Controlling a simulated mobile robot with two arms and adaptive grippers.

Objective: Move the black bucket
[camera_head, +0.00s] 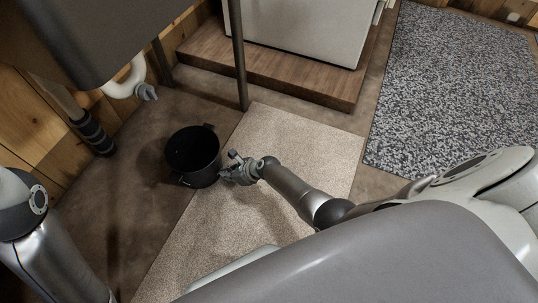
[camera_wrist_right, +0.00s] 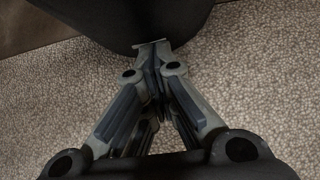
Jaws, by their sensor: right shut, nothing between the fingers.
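The black bucket (camera_head: 193,157) stands upright on the floor, left of centre in the head view, at the left edge of the beige carpet. Its dark opening faces up and looks empty. My right gripper (camera_head: 233,168) is beside the bucket's right side, low and close to its wall. In the right wrist view the right gripper (camera_wrist_right: 152,46) is shut with its fingertips together, against or just in front of the dark bucket wall (camera_wrist_right: 120,18). I cannot tell whether they touch. My left gripper is not in view; only part of my left arm shows at the lower left.
The beige carpet (camera_head: 270,215) lies under my right arm. A wooden plinth (camera_head: 285,70) with a white appliance (camera_head: 310,25) is behind. A thin metal leg (camera_head: 238,60) stands behind the bucket. A white pipe (camera_head: 125,84) hangs at left. A grey speckled rug (camera_head: 450,85) is clear.

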